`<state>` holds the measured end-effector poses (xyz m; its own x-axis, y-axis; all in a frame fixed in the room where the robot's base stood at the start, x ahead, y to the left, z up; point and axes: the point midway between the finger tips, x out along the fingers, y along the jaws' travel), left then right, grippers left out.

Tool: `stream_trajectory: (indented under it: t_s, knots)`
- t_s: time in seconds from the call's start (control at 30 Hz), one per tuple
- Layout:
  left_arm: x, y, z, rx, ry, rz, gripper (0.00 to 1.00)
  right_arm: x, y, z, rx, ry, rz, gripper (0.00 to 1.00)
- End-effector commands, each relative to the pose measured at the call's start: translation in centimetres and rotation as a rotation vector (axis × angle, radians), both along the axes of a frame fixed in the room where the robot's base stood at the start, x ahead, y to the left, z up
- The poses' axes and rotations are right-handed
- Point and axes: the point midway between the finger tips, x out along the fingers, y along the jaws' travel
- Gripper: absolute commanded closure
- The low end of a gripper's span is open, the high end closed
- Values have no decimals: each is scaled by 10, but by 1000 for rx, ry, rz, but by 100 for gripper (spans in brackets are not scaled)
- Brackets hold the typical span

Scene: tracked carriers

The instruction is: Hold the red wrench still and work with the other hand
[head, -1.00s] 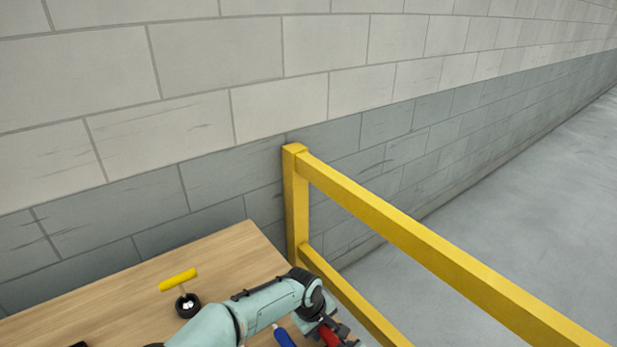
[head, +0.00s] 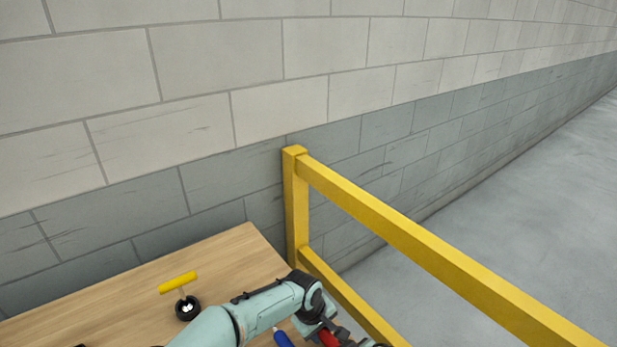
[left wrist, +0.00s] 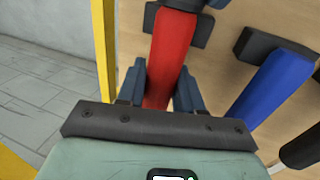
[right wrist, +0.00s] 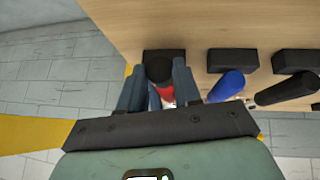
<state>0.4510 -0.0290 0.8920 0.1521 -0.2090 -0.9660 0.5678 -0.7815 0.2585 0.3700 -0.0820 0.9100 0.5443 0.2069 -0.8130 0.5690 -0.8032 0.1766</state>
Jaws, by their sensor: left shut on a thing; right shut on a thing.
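The red wrench (head: 329,338) is at the bottom edge of the head view, mostly cut off. In the left wrist view, its red body (left wrist: 170,58) stands between the fingers of my left gripper (left wrist: 160,88), which is shut on it. In the head view, my left gripper (head: 325,333) is at the bench's right side, by the railing.
A blue-handled tool (left wrist: 272,85) stands beside the wrench and also shows in the right wrist view (right wrist: 227,86). A black-handled tool (right wrist: 285,90) is beyond it. A yellow railing (head: 400,231) borders the right side.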

Motion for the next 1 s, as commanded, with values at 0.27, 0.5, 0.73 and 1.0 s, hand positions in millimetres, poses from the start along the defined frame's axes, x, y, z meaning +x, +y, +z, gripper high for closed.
stream_trajectory:
  t_s: [0.27,0.5,0.73,1.0]
  knots:
    - [1,0,1,-2,-2,1,100,0,0,1,-1,-2,0,55]
    - [1,0,1,-2,-3,0,100,-3,-1,7,0,-4,-2,55]
    - [0,0,1,-1,-2,0,100,-16,-7,26,0,-3,-3,55]
    - [0,0,1,-1,-2,0,100,-27,-10,41,-1,-1,-2,55]
